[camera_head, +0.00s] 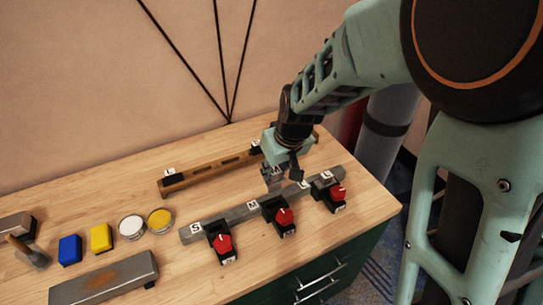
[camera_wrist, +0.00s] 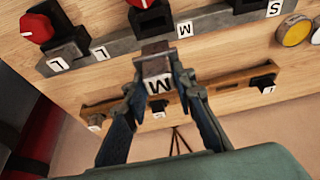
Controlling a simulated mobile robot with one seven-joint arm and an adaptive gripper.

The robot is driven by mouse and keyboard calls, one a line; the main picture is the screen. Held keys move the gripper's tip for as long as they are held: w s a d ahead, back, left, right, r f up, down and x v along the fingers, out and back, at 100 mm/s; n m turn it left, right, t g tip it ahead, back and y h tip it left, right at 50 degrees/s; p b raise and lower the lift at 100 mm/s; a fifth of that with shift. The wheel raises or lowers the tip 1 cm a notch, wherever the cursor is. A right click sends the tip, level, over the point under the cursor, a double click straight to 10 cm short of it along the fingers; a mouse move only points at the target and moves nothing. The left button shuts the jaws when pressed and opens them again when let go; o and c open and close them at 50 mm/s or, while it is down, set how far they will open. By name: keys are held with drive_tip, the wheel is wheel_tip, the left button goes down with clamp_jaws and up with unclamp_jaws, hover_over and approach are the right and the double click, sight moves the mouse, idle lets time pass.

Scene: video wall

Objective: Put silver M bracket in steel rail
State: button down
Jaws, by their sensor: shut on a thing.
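My gripper (camera_head: 274,168) is shut on the silver M bracket (camera_head: 273,181), a small grey block. In the wrist view, my gripper (camera_wrist: 157,82) has its fingers on both sides of the bracket (camera_wrist: 155,62), and its white M label faces the camera. The steel rail (camera_head: 238,213) lies along the table with S, M and L labels. In the head view the bracket is behind the rail, between the M and L labels. In the wrist view it overlaps the edge of the steel rail (camera_wrist: 123,46), left of the M label; I cannot tell whether they touch.
A wooden rail (camera_head: 208,175) lies behind. Black clamps with red knobs (camera_head: 223,243) stand along the steel rail's front. An L-labelled piece (camera_head: 325,178) sits at its right end. Blue (camera_head: 70,249) and yellow (camera_head: 101,238) blocks, round tins (camera_head: 160,220) and a grey bar (camera_head: 103,281) lie left.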

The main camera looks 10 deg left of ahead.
sight(275, 188)
drive_tip(key=shift+s+f+b, duration=0.1)
drive_tip(key=shift+f+b, duration=1.55)
drive_tip(key=shift+f, duration=0.8)
drive_tip(key=shift+f+b, duration=0.5)
drive_tip(key=shift+b, duration=0.25)
drive_tip(key=shift+f+b, duration=0.6)
drive_tip(key=shift+f, duration=0.1)
drive_tip(key=shift+f+b, duration=0.65)
drive_tip(key=shift+f, duration=0.2)
drive_tip(key=shift+f+b, duration=0.6)
drive_tip(key=shift+b, duration=0.15)
